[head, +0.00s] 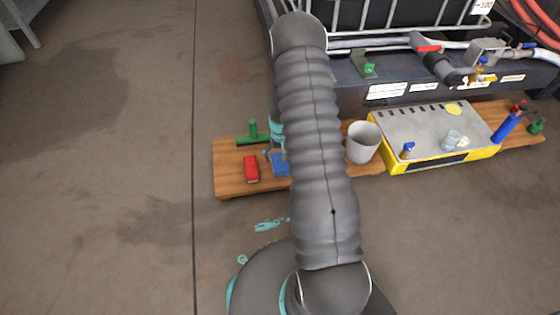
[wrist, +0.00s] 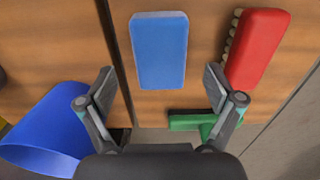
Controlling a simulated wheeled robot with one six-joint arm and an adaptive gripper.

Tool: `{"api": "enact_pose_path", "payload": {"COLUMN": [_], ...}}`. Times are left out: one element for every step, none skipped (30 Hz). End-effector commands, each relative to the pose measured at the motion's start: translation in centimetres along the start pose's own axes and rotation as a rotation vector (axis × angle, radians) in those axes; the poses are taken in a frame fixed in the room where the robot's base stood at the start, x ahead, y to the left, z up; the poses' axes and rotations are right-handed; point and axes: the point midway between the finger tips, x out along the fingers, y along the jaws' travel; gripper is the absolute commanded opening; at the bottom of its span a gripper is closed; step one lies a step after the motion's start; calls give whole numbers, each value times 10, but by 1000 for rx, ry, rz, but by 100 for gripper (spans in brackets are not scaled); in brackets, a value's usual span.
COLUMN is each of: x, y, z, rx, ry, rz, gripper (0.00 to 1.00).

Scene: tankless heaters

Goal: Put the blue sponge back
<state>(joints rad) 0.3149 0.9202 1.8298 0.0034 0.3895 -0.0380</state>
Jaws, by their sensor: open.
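The blue sponge (wrist: 159,50) lies flat on the wooden board in the wrist view, centred ahead of my fingertips. In the head view the blue sponge (head: 280,165) shows beside my arm, which hides part of it. My gripper (wrist: 160,85) is open and empty, with one finger on each side of the sponge's near end in the picture. I cannot tell how high the fingertips are above the board. In the head view my arm hides most of the gripper.
A red brush (wrist: 257,48) lies close to the right finger. A green tool (wrist: 193,122) lies near the gripper. A blue round container (wrist: 48,125) is at lower left. In the head view, a grey-white cup (head: 362,143) and yellow-edged case (head: 430,125) stand right on the wooden board (head: 228,180).

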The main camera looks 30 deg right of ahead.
Motion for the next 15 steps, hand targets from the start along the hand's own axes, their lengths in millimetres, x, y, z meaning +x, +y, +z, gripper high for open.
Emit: {"api": "enact_pose_path", "payload": {"x": [-14, -20, -28, -33, -39, -45, -49, -54, -58, -61, -64, -67, -69, -71, -74], "y": [0, 0, 0, 0, 0, 0, 0, 0, 0, 0, 0, 0, 0, 0, -1], "z": [-1, -1, 0, 0, -1, 0, 0, 0, 0, 0, 0, 0, 0, 0, 0], "rx": [0, 0, 0, 0, 0, 0, 0, 0, 0, 0, 0, 0, 0, 0, -1], "ry": [3, 3, 2, 2, 3, 3, 2, 2, 2, 1, 1, 1, 1, 1, 2], "rz": [0, 0, 0, 0, 0, 0, 0, 0, 0, 0, 0, 0, 0, 0, 0], "gripper": [92, 92, 92, 92, 92, 92, 92, 92, 92, 92, 92, 92, 92, 92, 92]}}
